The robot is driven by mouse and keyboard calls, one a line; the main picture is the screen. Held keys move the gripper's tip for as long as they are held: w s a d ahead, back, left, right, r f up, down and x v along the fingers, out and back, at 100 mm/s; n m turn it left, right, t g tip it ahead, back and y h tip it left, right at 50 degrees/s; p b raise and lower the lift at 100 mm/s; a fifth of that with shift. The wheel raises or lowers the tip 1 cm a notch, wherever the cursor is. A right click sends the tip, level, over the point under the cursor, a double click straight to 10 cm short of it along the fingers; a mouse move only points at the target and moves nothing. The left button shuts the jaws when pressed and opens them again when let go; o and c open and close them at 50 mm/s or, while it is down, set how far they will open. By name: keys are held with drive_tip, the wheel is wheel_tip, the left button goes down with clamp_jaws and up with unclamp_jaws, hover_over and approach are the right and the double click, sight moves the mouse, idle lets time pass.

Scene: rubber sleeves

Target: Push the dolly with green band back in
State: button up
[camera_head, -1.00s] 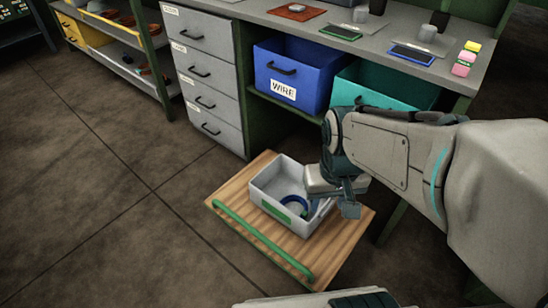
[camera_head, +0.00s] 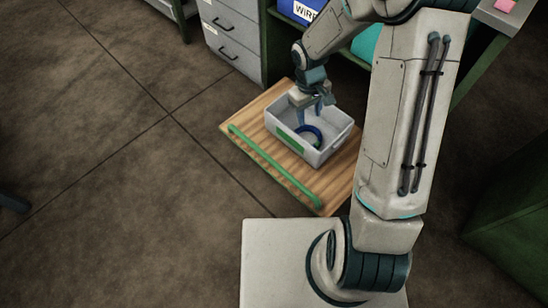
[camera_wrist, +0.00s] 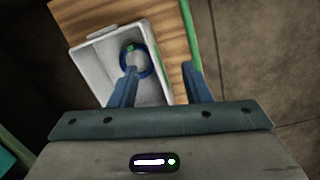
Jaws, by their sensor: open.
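The dolly (camera_head: 241,113) is a flat wooden board on the floor, with a green band (camera_head: 272,165) along its front edge. The board also shows in the wrist view (camera_wrist: 90,15), with the green band (camera_wrist: 189,22) at right. A light grey bin (camera_head: 338,146) with a green label (camera_head: 289,143) stands on the board. A blue ring (camera_wrist: 151,60) lies in the bin. My gripper (camera_head: 306,112) is open above the bin. In the wrist view my gripper (camera_wrist: 160,70) has one finger over the bin's inside and one near the green band. I cannot tell whether either touches.
The workbench with grey drawers (camera_head: 232,43) stands behind the dolly. A blue WIRE bin (camera_head: 300,10) sits under its top, partly hidden by my arm. The floor (camera_head: 110,180) in front and left of the dolly is clear. A dark green object (camera_head: 515,220) stands at right.

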sight(274, 161)
drive_tip(key=a+f+n+y+b, duration=0.1)
drive_tip(key=a+f, duration=0.2)
drive_tip(key=f, duration=0.7)
drive_tip(key=w+a+f+b, duration=0.1)
drive_tip(key=a+f+b, duration=0.1)
drive_tip(key=f, duration=0.8)
drive_tip(key=a+f+n+g+y+b, duration=0.1)
drive_tip(key=a+f, duration=0.4)
drive_tip(key=f, duration=0.5)
drive_tip(key=shift+w+a+f+n+y, duration=0.1)
drive_tip(key=shift+w+f+n+y, duration=0.1)
drive_tip(key=shift+f+n+y, duration=0.1)
clamp_jaws()
